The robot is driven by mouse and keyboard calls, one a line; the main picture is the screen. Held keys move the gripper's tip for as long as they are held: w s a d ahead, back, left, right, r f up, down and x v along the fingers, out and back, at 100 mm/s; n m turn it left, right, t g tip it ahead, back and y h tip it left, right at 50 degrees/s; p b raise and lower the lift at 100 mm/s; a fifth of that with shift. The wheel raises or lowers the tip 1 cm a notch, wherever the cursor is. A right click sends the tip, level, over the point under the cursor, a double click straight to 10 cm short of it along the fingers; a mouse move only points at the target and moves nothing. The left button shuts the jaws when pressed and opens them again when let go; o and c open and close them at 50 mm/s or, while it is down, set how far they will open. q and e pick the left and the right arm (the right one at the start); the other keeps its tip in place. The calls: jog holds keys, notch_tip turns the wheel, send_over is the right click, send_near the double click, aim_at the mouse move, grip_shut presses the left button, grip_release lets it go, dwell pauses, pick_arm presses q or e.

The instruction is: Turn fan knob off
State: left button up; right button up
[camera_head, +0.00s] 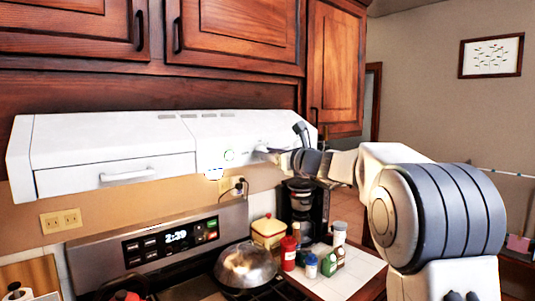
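The white range hood (110,142) hangs under the wood cabinets. A small round knob with a green ring (229,155) shows on the right part of its front face. My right arm comes in from the right, and my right gripper (268,151) is at the hood front, just right of this knob. The fingertips are small and seen end-on, so I cannot tell whether they are open or touch the hood. The gripper and wrist cover the hood face behind them; any control there is hidden. My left gripper is not in view.
Below are the stove's lit control panel (173,240) and a metal domed lid or pan (246,267). A black coffee maker (302,205) and several bottles stand on the right counter. The cabinets (235,35) sit directly above the hood.

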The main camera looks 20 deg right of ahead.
grip_shut()
jog(key=shift+n+b, duration=7.8)
jog(key=shift+n, duration=2.1)
jog(key=o, duration=1)
grip_release()
jog(key=shift+s, duration=0.1)
